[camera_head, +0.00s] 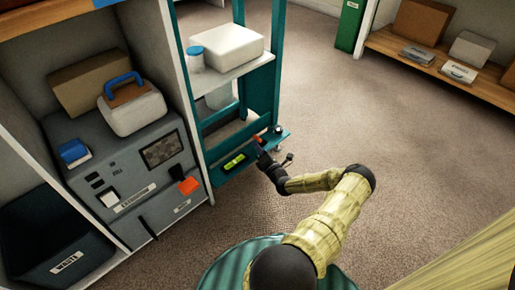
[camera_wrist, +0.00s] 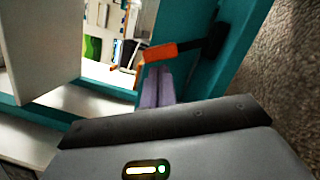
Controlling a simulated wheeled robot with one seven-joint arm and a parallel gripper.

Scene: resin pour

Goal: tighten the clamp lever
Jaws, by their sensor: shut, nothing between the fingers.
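The clamp lever shows in the wrist view as an orange handle (camera_wrist: 161,52) on a black end piece at the teal frame (camera_wrist: 245,38). In the head view the lever (camera_head: 257,139) is a small orange tip at the teal stand's low ledge. My gripper (camera_wrist: 158,72) is shut and empty, its two fingers side by side. The fingertips lie right at the orange handle's lower side in the wrist view; I cannot tell whether they touch it. In the head view my gripper (camera_head: 262,153) is at the ledge beside the lever, small and dark.
A yellow-green level vial (camera_head: 234,163) sits on the ledge left of my gripper. The teal stand's shelf (camera_head: 232,75) holds a white box and a blue-lidded jar. A grey machine (camera_head: 130,165) with an orange tag stands left. Carpet (camera_head: 330,130) to the right is clear.

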